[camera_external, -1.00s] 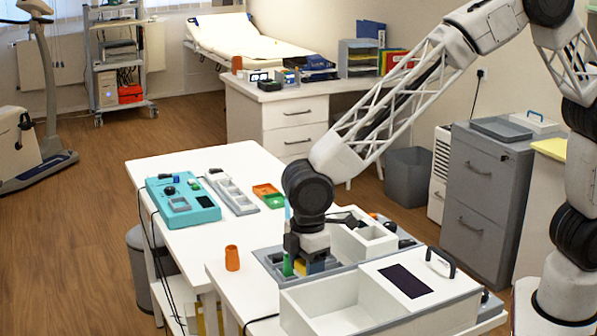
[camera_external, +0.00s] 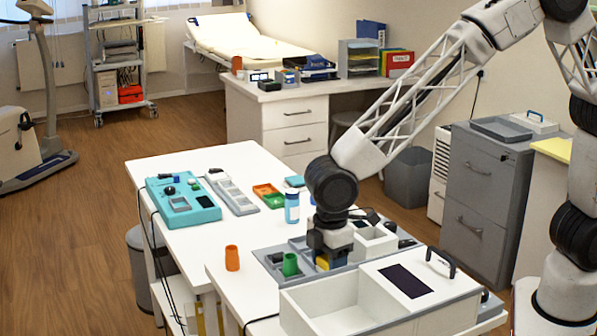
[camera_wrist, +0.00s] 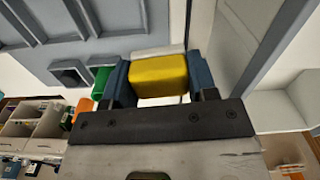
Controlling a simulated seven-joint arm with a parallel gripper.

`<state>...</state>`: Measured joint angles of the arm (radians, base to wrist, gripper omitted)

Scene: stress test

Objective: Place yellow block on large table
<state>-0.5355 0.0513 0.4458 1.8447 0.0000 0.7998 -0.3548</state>
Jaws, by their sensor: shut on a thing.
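In the wrist view, the yellow block (camera_wrist: 158,76) sits between the two blue fingers of my gripper (camera_wrist: 159,82), which is shut on it. In the external view, my gripper (camera_external: 325,262) points down over the grey sectioned tray (camera_external: 268,254), and a bit of the yellow block (camera_external: 322,262) shows at its fingertips. I cannot tell whether the block touches the tray. A white table (camera_external: 245,163) with a teal box on it stands behind, and the tray lies on a nearer white table (camera_external: 223,280).
A green cup (camera_external: 291,264) stands just left of my gripper, with an orange cup (camera_external: 232,258) farther left. A blue-white bottle (camera_external: 292,207) stands behind. A white open box (camera_external: 325,300) is in front and white compartments (camera_external: 375,240) are at right.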

